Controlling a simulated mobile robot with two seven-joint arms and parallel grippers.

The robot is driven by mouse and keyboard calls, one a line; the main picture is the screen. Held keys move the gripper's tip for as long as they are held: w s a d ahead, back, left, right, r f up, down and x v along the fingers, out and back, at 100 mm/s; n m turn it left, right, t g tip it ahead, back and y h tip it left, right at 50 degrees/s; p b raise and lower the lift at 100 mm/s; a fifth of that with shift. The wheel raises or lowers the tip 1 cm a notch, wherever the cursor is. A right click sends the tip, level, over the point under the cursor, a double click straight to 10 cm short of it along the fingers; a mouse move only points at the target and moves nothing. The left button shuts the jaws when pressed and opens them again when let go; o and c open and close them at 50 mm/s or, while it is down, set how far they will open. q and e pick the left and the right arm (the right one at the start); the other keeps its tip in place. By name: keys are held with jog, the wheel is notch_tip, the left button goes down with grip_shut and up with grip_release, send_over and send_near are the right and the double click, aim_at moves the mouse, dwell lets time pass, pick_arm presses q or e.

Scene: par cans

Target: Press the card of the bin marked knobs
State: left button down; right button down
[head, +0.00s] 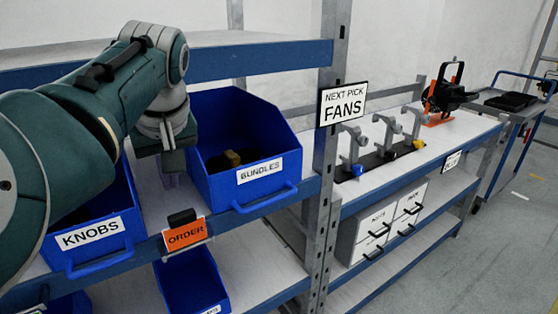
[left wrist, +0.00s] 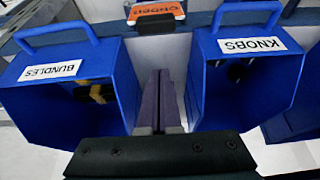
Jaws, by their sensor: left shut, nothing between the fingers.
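The blue bin marked KNOBS (head: 117,225) stands on the shelf at left in the head view, partly hidden behind my left arm. It also shows at right in the left wrist view (left wrist: 213,95), upside down, with dark items inside. An orange ORDER card (head: 186,236) with a black top piece hangs on the shelf edge between this bin and the BUNDLES bin (head: 240,187); its top edge shows in the left wrist view (left wrist: 155,10). My left gripper (head: 171,181) is shut and empty, pointing down between the two bins, behind the card and apart from it. My right gripper is out of view.
A shelf post with a FANS sign (head: 342,104) stands right of the bins. Another blue bin (head: 192,280) sits on the lower shelf. An upper shelf edge (head: 260,60) runs above. A bench (head: 440,140) with clamps and white drawers is farther right.

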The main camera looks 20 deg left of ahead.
aim_at(185, 230)
pick_arm(q)
jog(key=b+x, duration=0.1)
jog(key=x, duration=0.3)
jog(key=s+d+p, duration=0.2)
jog(key=d+p, duration=0.1)
jog(key=shift+s, duration=0.35)
